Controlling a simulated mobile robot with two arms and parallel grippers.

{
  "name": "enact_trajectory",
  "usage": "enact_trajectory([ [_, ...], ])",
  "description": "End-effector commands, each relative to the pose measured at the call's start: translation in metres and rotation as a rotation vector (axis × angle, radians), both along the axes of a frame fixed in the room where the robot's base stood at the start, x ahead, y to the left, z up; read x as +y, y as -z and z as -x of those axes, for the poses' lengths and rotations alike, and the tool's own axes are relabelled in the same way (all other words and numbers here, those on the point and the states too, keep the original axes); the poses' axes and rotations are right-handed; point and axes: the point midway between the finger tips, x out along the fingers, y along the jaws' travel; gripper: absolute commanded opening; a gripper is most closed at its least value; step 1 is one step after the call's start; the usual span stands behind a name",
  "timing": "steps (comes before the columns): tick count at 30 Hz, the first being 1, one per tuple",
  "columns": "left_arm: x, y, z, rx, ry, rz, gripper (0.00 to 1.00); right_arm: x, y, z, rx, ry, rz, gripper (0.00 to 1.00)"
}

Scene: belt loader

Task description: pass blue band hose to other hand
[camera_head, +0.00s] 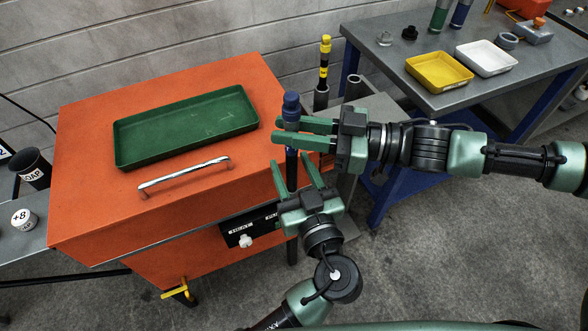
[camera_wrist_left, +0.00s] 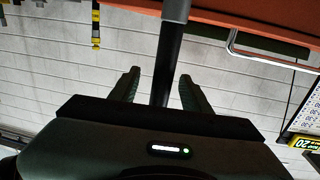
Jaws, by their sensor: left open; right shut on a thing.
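The blue band hose (camera_head: 291,108) is dark, with a blue upper end, and stands roughly upright above the right side of the orange machine. My right gripper (camera_head: 279,129) is shut on it just below the blue end. My left gripper (camera_head: 292,165) is open below the right one, with its fingers pointing up at the hose's lower dark part. In the left wrist view, the black hose (camera_wrist_left: 168,62) runs between the open left fingers (camera_wrist_left: 158,84). I cannot tell whether either left finger touches it. The right fingers hide part of the hose.
The orange machine (camera_head: 85,130) has a green tray (camera_head: 185,128) and a metal handle (camera_head: 184,176) on top. A yellow-banded hose (camera_head: 324,62) stands behind the right gripper, beside a grey tube (camera_head: 352,86). A workbench (camera_head: 400,95) at right holds yellow (camera_head: 439,71) and white (camera_head: 486,58) trays.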

Motion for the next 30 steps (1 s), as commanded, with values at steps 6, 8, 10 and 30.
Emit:
enact_trajectory([
  [6,0.0,0.0,0.0,0.0,0.001,0.0,0.03,0.0,-0.001,0.0,-0.001,-0.001,-0.002,0.0],
  [8,0.0,0.0,0.0,0.0,0.001,0.0,0.0,0.0,-0.001,0.0,-0.001,-0.001,-0.002,0.0],
  [10,-0.001,0.0,0.0,0.0,0.002,0.0,0.0,0.0,-0.001,0.0,-0.001,-0.001,-0.002,0.0],
  [30,0.0,-0.001,0.0,-0.001,0.0,0.001,0.0,-0.032,0.0,0.007,0.0,0.006,0.002,0.47],
])
